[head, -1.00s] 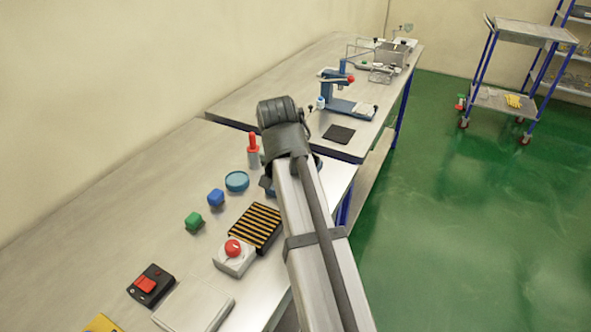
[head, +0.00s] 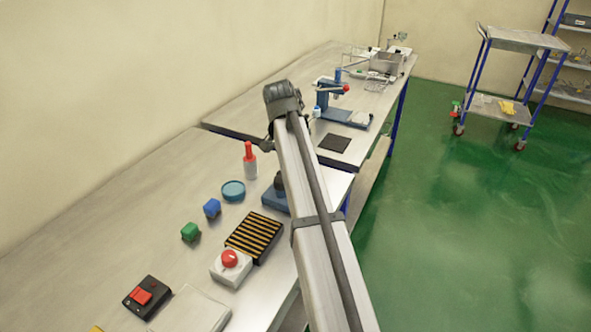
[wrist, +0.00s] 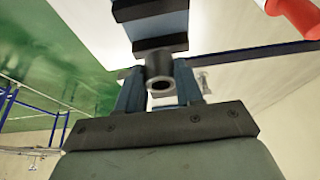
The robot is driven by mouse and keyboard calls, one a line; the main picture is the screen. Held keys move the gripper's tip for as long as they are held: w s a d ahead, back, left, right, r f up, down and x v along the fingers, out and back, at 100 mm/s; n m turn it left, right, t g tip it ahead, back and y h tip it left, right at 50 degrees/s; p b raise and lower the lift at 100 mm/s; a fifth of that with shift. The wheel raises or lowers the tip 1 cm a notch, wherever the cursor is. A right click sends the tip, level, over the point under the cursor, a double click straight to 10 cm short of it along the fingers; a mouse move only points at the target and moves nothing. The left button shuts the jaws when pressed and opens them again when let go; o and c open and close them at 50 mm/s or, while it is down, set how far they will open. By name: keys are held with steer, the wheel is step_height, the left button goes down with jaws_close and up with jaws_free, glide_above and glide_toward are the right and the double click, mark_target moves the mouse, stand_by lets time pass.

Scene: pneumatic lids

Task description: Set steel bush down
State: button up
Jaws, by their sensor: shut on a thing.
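The steel bush (wrist: 160,72) is a short grey hollow cylinder, seen in the wrist view with its open end towards the camera. My gripper (wrist: 159,80) is shut on it, with one blue-grey finger on each side. A blue block with dark bands (wrist: 150,24) lies just beyond the bush in the wrist view; I cannot tell whether they touch. In the head view my arm hides the bush and the gripper's fingers. A blue fixture with a dark post (head: 275,199) shows there, partly behind my arm.
A blue press (head: 325,98) stands on the far bench.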

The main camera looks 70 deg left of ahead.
steer(key=shift+f, duration=3.45)
steer(key=shift+f, duration=0.15)
steer(key=o, duration=1.1)
steer(key=v, duration=1.2)
